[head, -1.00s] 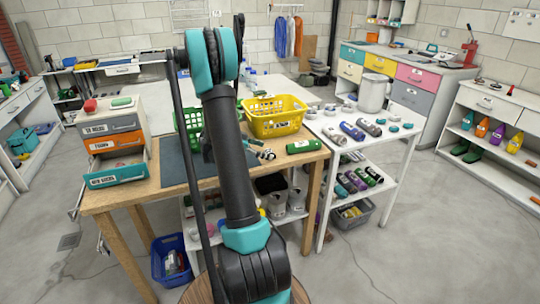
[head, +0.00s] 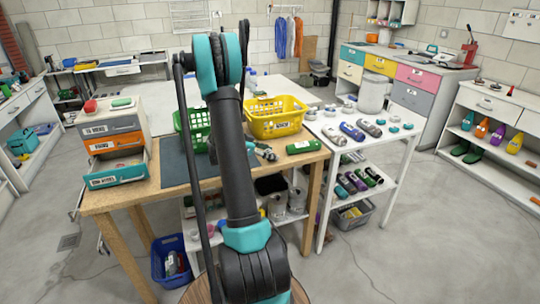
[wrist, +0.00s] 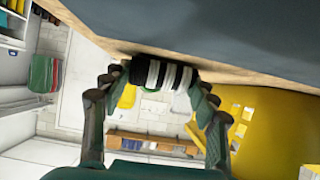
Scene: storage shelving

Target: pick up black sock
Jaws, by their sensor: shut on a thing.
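The black sock (wrist: 160,74) is a small black roll with white stripes, seen in the wrist view between my fingers. My gripper (wrist: 157,82) is shut on it, with one dark green finger at each end of the roll. The roll is close to the wooden edge of the worktable in that view; I cannot tell whether it still touches the table. In the head view, my arm hides most of my gripper, and only small dark and teal parts show beside the arm on the worktable.
A yellow basket (head: 275,124) and a green basket (head: 187,128) stand on the worktable (head: 118,197). A green roll (head: 303,146) lies near its right edge. An open teal drawer (head: 117,177) is at the left. A white shelf unit (head: 402,143) adjoins at the right.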

